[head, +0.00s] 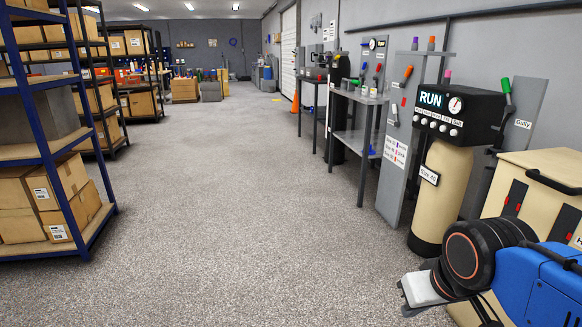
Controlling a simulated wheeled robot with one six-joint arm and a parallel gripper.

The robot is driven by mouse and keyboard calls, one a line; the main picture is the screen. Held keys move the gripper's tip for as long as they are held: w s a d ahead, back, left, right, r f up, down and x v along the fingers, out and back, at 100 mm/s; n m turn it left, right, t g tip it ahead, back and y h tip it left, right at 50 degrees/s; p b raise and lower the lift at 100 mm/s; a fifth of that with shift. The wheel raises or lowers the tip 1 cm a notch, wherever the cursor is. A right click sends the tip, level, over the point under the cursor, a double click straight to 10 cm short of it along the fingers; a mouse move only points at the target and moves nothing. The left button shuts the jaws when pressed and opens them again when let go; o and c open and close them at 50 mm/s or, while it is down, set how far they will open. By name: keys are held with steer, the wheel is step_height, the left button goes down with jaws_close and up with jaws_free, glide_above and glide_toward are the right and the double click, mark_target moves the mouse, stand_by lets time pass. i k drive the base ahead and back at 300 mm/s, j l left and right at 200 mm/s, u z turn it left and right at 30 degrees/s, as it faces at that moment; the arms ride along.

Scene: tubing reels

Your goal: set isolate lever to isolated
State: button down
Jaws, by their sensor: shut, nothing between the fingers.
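Several levers with coloured grips stand on grey panels along the right wall. A green-gripped lever (505,88) is at the right, on a panel with a label reading "Gully". An orange-gripped lever (406,76) is on the panel left of the cream tank. Farther back are more small levers, including a red-tipped one (378,69). I cannot tell which is the isolate lever; most labels are too small to read. My gripper (405,300) is at the lower right, low in front of the cream cabinet, shut and empty, apart from all levers.
A cream tank (442,195) with a black "RUN" display head (458,112) stands before the panels. A cream cabinet (540,160) is at the right edge. Shelving with boxes (45,150) lines the left. An orange cone (295,103) stands far back. The middle floor is clear.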

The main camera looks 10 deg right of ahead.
mark_target(403, 85)
steer(key=i, duration=1.65)
steer(key=i+z, duration=0.1)
steer(key=i, duration=0.45)
steer(key=i+j+z, duration=0.1)
steer(key=i, duration=0.45)
steer(key=i+j+z, duration=0.1)
steer(key=i, duration=0.45)
steer(key=i+j+z, duration=0.25)
steer(key=i, duration=0.2)
